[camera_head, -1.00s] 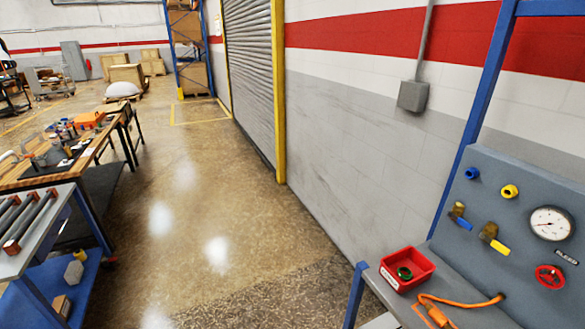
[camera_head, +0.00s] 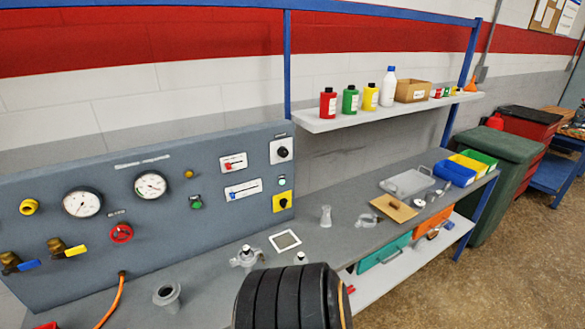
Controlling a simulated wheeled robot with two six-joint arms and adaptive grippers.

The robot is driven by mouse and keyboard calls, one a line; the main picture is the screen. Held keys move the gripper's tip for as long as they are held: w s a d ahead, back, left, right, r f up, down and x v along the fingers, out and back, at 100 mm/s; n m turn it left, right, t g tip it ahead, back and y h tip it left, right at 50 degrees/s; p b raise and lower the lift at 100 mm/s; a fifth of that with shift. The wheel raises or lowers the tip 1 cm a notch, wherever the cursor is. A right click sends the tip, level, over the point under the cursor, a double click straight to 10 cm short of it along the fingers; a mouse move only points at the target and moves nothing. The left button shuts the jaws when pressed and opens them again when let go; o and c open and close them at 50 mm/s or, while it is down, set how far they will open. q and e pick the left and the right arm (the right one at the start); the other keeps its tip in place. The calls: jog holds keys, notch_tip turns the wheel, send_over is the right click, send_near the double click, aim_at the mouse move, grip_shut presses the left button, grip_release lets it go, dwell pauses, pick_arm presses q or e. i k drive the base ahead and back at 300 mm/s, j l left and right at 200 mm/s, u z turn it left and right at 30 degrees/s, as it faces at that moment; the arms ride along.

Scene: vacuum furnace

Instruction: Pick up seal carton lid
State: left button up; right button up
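No thing here is plainly marked as the seal carton lid. A small brown cardboard carton (camera_head: 412,90) stands on the upper shelf, and I cannot tell whether a lid is on it. A flat tan piece (camera_head: 394,208) lies on the bench right of centre; it could be a clipboard or a lid. Neither of my grippers shows in the head view.
A grey gauge panel (camera_head: 150,200) stands at the back left of the bench (camera_head: 345,238). Bottles, among them a white one (camera_head: 388,86), stand on the shelf (camera_head: 335,120). A grey case (camera_head: 407,182) and a blue bin (camera_head: 455,173) are at the right. A black ribbed object (camera_head: 290,297) blocks the bottom centre.

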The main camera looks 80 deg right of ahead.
aim_at(400, 212)
jog(key=z, duration=3.6)
